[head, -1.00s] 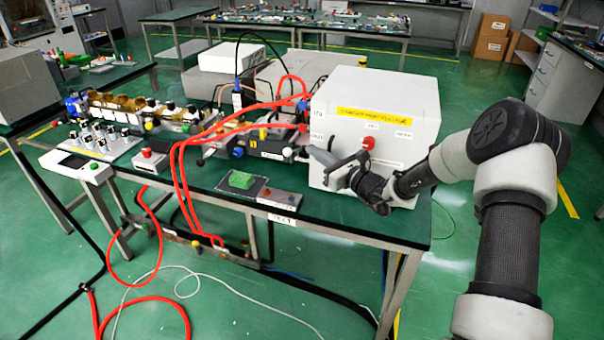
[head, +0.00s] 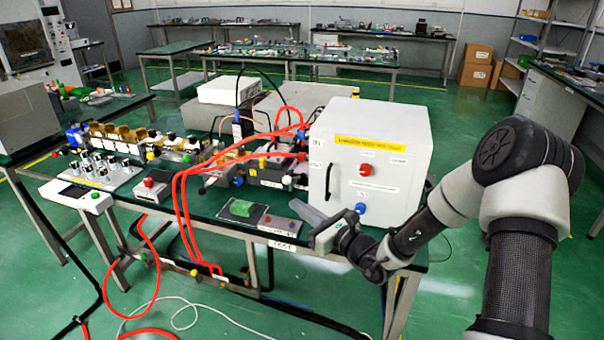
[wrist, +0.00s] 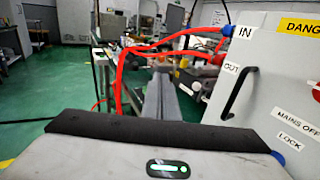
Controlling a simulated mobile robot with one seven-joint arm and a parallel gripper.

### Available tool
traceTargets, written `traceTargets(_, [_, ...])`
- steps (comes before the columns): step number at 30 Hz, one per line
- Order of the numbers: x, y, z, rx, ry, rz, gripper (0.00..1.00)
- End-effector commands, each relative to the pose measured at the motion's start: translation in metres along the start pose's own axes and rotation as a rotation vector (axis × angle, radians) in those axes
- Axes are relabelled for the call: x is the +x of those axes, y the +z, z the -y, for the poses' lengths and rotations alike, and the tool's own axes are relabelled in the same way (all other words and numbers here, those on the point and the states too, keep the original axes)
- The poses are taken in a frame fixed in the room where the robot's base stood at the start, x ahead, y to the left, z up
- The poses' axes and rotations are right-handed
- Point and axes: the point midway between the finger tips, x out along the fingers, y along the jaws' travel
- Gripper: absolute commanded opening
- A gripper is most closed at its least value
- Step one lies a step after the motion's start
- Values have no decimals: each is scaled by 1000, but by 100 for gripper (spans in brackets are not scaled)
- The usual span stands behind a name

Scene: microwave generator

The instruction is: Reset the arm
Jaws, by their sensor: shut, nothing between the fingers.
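My gripper (head: 308,213) is at the front edge of the green bench, in front of the lower left part of the white box (head: 410,130). Its grey fingers are together and empty. In the wrist view the fingers (wrist: 159,100) point forward as narrow grey bars, to the left of the box (wrist: 268,75). My arm comes in from the right side of the head view, bent at the elbow. The gripper appears apart from the box, though the exact gap cannot be told.
The box front has a red knob (head: 364,169), a blue knob (head: 360,208) and a black handle (head: 328,181). Red hoses (head: 178,190) run left of it. Open floor lies in front.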

Motion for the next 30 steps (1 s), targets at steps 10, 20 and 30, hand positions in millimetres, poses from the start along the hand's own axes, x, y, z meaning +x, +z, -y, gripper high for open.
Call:
traceTargets(10, [-30,72,-111,-497,464,-62,0])
traceTargets(20, [-162,98,-187,-1281,1028,-308,0])
traceTargets(30, [-285,130,-150,-1922,1287,-644,0])
